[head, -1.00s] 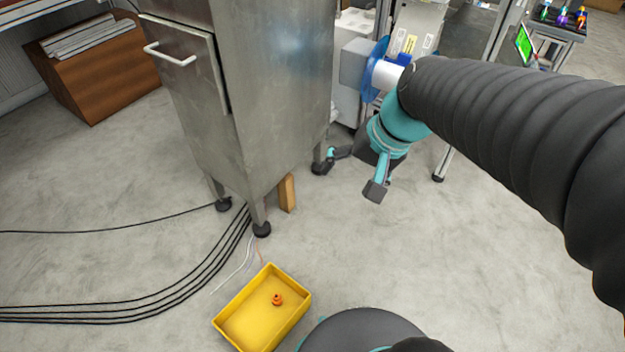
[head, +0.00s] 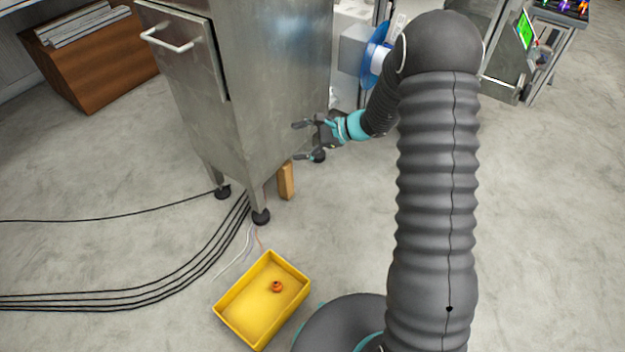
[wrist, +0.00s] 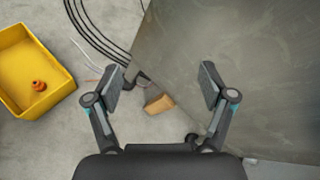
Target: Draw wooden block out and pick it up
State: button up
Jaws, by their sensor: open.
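The wooden block (head: 286,181) stands on the floor at the lower edge of the steel cabinet (head: 285,75), between its legs. Its upper part is hidden behind the cabinet's side. In the wrist view the block (wrist: 159,104) shows between the two fingers, below the cabinet's edge. My gripper (head: 299,141) is open and empty. It is beside the cabinet's right side, above and a little right of the block, with its fingers pointing left. In the wrist view the open fingers (wrist: 160,80) lie either side of the block, apart from it.
A yellow bin (head: 236,337) with an orange piece (head: 277,287) stands on the floor in front of the cabinet. Black cables (head: 190,278) run along the floor at left. A cabinet foot (head: 261,217) is close to the block. Floor right of the block is clear.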

jog(key=w+d+f+m+t, duration=0.1)
jog(key=w+f+m+t, duration=0.35)
jog(key=f, duration=0.95)
jog(key=m+t, duration=0.2)
jog(key=m, duration=0.4)
send_near(289, 173)
jog(key=shift+s+d+r+h, duration=0.25)
jog(key=shift+d+r+h, duration=0.1)
jog(key=shift+d, duration=0.1)
jog(key=x, duration=1.3)
jog(key=shift+a+f, duration=0.2)
jog(key=shift+a, duration=0.15)
